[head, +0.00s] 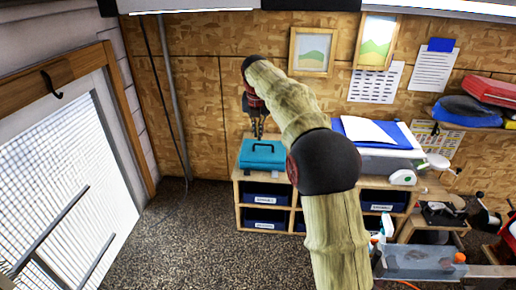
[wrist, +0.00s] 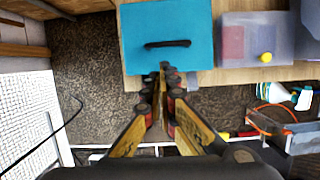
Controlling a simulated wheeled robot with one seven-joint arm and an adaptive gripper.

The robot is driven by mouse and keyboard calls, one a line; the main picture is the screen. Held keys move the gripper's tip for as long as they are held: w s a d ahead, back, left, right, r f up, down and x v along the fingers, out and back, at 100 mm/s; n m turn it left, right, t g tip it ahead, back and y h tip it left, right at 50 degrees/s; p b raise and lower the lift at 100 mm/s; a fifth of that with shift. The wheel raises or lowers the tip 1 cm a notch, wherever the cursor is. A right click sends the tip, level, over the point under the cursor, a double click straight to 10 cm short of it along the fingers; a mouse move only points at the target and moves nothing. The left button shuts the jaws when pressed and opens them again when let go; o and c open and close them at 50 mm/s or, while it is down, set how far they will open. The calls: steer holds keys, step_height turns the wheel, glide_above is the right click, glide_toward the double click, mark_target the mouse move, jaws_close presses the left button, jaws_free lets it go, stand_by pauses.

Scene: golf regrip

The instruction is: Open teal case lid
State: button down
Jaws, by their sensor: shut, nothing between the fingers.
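The teal case (head: 263,153) sits on the left end of the wooden shelf unit's top, with its lid closed. In the wrist view the case (wrist: 140,22) fills the top middle, with a dark handle (wrist: 167,44) across its lid. My gripper (wrist: 164,68) is shut and empty, its fingertips by the case's near edge, just below the handle in the picture. In the head view my gripper (head: 257,134) hangs pointing down above the case. I cannot tell whether the fingertips touch it.
A clear box (wrist: 258,38) with a yellow knob stands right of the case. Blue bins (head: 265,198) fill the shelf unit below. A clear tub (head: 420,262) stands at the lower right. The speckled floor (head: 185,235) left of the unit is free.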

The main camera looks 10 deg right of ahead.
mark_target(259, 154)
steer(key=p+x, duration=0.1)
steer(key=x, duration=0.9)
steer(key=shift+s, duration=0.1)
steer(key=shift+r, duration=0.15)
